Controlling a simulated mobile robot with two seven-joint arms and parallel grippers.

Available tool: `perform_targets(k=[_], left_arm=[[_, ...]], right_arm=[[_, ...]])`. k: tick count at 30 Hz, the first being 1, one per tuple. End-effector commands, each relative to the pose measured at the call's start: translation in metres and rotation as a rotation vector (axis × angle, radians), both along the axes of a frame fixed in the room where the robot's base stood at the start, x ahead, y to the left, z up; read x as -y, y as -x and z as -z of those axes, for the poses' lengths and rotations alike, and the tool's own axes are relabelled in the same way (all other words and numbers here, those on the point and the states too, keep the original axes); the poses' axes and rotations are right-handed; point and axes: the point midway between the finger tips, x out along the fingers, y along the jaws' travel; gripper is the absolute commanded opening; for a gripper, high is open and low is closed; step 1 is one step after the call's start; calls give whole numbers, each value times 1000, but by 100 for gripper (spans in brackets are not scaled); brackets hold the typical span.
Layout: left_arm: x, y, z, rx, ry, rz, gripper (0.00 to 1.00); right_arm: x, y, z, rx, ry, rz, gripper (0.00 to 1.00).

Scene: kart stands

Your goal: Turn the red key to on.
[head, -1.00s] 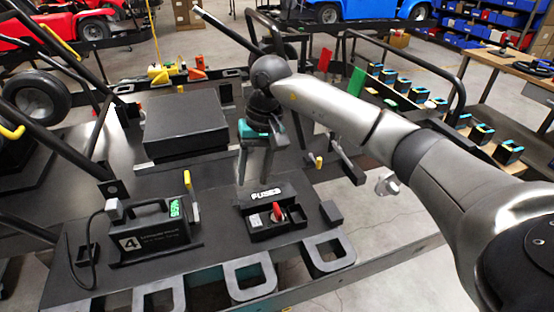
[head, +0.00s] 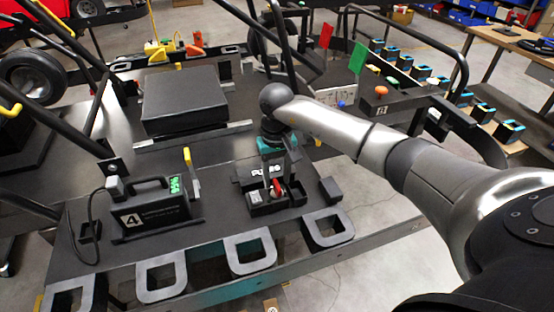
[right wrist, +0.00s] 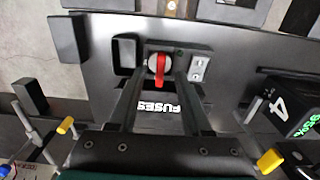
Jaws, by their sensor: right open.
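The red key (head: 277,187) sits in a round switch on the black fuse panel (head: 262,209) marked FUSES. In the right wrist view the key (right wrist: 157,72) shows as a red bar with a bent end on a pale round base. My right gripper (head: 277,182) is open above the panel, its fingers pointing down at the key. In the right wrist view its two fingers (right wrist: 158,78) stand on either side of the key, apart from it as far as I can see. My left gripper is out of view.
A black charger box (head: 150,212) marked 4 stands left of the panel, with a yellow-tipped lever (head: 190,165) between. A small black block (head: 330,190) stands just right. A large black box (head: 185,102) lies behind. Red and green flags (head: 357,58) stand further back.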

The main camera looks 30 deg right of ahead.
Motion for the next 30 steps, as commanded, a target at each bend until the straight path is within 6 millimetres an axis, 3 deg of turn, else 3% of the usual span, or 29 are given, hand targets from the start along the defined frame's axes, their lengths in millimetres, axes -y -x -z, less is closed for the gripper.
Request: perform_targets(k=[6, 17, 30], left_arm=[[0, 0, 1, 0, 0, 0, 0], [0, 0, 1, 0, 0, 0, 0], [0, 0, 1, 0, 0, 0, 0]], right_arm=[[0, 0, 24, -1, 0, 0, 49], [0, 0, 28, 1, 0, -1, 49], [0, 0, 28, 1, 0, 0, 0]])
